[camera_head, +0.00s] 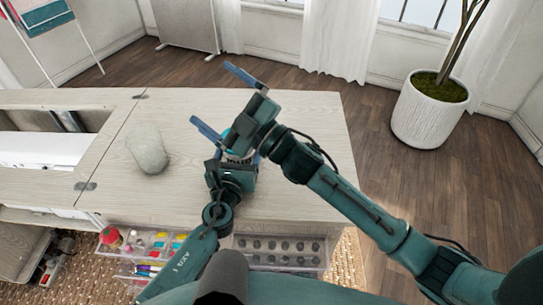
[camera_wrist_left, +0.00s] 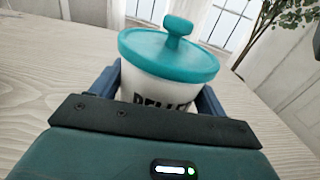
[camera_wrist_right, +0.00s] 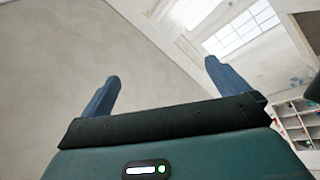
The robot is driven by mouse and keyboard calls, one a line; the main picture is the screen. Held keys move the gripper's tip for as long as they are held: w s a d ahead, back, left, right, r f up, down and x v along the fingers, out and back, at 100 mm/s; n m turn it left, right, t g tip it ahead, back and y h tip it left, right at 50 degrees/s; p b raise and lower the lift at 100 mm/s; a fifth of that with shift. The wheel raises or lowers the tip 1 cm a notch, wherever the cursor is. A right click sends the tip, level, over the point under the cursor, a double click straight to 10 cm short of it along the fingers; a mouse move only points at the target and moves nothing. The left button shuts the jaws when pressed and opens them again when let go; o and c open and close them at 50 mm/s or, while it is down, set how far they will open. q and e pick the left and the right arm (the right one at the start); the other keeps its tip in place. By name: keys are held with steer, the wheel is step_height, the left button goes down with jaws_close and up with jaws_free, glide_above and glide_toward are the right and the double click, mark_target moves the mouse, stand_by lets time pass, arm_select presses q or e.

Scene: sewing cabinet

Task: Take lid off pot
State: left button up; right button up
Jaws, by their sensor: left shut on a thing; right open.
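The pot (camera_wrist_left: 165,92) is white with dark lettering on its side and stands on the cabinet top. A teal lid (camera_wrist_left: 168,55) with a round-topped knob sits on it. My left gripper (camera_wrist_left: 161,82) is shut on the pot, with a finger on each side below the lid. In the head view, most of the pot and lid is hidden behind my right gripper (camera_head: 210,93), and a bit of teal shows at its left edge. My right gripper is open and empty above the pot.
A grey-green stone (camera_head: 148,150) lies on the cabinet top (camera_head: 300,125), left of the pot. Clear trays with sewing supplies (camera_head: 150,240) and small round items (camera_head: 285,247) are at the near edge. A potted plant (camera_head: 430,115) stands on the floor. The top's right side is clear.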

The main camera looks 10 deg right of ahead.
steer(key=s+d+f+m+g+h, duration=0.2)
steer(key=s+d+f+m+h, duration=0.3)
steer(key=d+f+m+h, duration=0.55)
steer(key=w+a+f+y, duration=0.1)
steer(key=w+a, duration=0.1)
steer(key=w, duration=0.1)
steer(key=w+a+f+m+y, duration=0.1)
steer(key=w+a, duration=0.2)
steer(key=w+a+f+m+y, duration=0.1)
steer(key=w+a+f, duration=0.1)
steer(key=w+a, duration=0.1)
steer(key=shift+w+m, duration=0.25)
steer(key=shift+w, duration=0.2)
steer(key=c, duration=1)
steer(key=shift+o, duration=0.2)
steer(key=shift+r, duration=0.35)
steer(key=shift+r, duration=0.85)
